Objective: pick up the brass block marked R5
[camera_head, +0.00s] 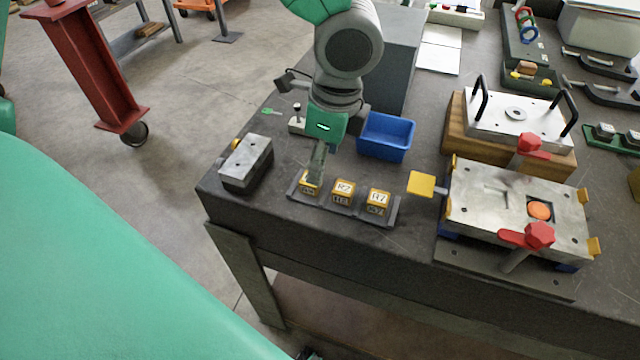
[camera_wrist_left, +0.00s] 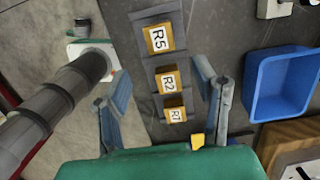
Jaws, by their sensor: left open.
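The brass block marked R5 (camera_wrist_left: 158,38) shows in the left wrist view, label up, at the upper end of a dark rack (camera_wrist_left: 156,15). In the head view it is the leftmost block (camera_head: 308,188), partly hidden by my left gripper (camera_head: 317,168). The gripper points down close over it; contact cannot be told. In the left wrist view my left gripper (camera_wrist_left: 162,70) has its fingers apart with nothing held, one on each side of the row. The R2 block (camera_head: 343,189) and R7 block (camera_head: 378,198) sit beside R5 in the rack. My right gripper is not in view.
A grey steel block (camera_head: 246,160) stands left of the rack near the table edge. A blue bin (camera_head: 386,137) stands behind it. A steel mould plate (camera_head: 475,200) with red clamp handles (camera_head: 539,235) is to the right. A yellow pad (camera_head: 421,184) sticks out toward the rack.

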